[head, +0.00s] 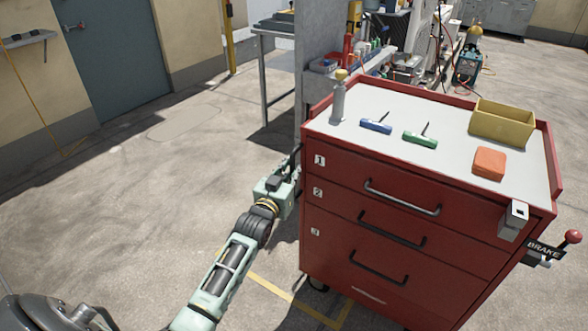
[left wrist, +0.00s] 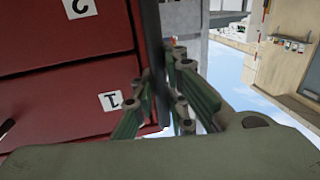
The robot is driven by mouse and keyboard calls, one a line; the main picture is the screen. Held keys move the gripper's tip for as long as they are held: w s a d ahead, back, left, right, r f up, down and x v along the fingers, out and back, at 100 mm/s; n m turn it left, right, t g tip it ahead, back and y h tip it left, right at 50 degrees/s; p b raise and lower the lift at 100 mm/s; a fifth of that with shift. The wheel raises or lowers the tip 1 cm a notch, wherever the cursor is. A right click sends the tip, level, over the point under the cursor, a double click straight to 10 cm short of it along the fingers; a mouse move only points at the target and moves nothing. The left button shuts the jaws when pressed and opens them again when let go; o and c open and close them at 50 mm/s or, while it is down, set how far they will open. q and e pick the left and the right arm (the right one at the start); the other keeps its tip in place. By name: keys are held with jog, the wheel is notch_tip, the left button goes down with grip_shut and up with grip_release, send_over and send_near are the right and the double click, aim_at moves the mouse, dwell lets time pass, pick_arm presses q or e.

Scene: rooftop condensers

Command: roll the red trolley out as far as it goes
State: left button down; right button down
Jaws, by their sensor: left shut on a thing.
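The red trolley (head: 400,215) stands at the right in the head view, with numbered drawers, all shut, and a light grey top. My left gripper (head: 287,178) is at its left front edge. It is shut on a dark upright handle bar (left wrist: 155,45), which runs between its fingers in the left wrist view, beside the red drawer fronts (left wrist: 60,85). The lever with a red knob (head: 573,236) sticks out from the trolley's right side by a BRAKE label (head: 543,250). My right gripper is not in view.
A grey panel (head: 322,45) and bench stand behind. Open floor (head: 170,170) lies left, with yellow lines near the trolley.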

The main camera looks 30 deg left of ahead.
pick_arm(q)
jog(key=shift+a, duration=0.25)
jog(key=c, duration=1.9)
grip_release()
jog(key=shift+s, duration=0.15)
jog(key=shift+o, duration=0.7)
jog(key=s+d, duration=0.1)
jog(key=s, duration=1)
jog(key=shift+s+d, duration=0.25)
jog(key=shift+s, duration=0.15)
